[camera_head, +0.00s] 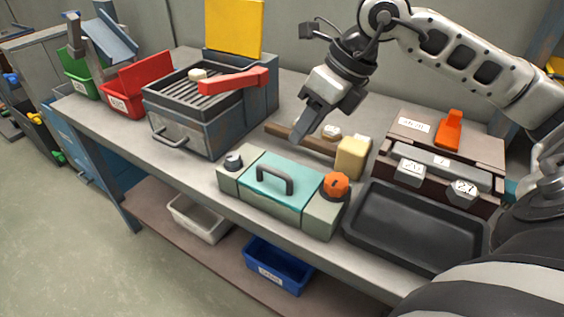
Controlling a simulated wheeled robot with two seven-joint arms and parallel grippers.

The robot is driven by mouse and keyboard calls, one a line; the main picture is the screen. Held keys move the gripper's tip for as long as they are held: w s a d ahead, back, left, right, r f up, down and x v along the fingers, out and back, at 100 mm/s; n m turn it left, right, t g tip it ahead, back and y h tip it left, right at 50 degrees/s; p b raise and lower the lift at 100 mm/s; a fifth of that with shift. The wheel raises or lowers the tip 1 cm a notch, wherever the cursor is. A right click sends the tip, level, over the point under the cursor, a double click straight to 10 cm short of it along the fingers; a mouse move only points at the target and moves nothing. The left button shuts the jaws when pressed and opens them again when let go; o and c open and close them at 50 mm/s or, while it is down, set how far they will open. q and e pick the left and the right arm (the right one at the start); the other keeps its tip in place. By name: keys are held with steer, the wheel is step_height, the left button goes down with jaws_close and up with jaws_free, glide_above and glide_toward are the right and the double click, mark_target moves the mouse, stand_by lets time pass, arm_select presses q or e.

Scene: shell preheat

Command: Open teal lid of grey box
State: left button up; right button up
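The grey box (321,217) stands near the front edge of the workbench. Its teal lid (262,190) lies flat and closed, with a dark arched handle (275,177) on top. An orange knob (335,185) is at the box's right end and a small dark-and-light knob (233,160) at its left end. My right gripper (299,137) hangs above and behind the lid, pointing down, apart from the handle. Its fingers are seen side-on, so their gap is hidden. It seems to hold nothing. My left gripper is not in view.
A grill-like heater (190,128) with a red handle stands left of the box. A wooden hammer with a pale yellow head (353,157) lies behind the box. A black tray (415,228) is to the right, below a brown case (450,147) with grey weights.

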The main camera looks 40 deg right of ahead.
steer(key=x, duration=0.9)
steer(key=shift+w+f, duration=0.15)
steer(key=shift+f, duration=0.2)
steer(key=shift+c, duration=0.3)
jaws_close()
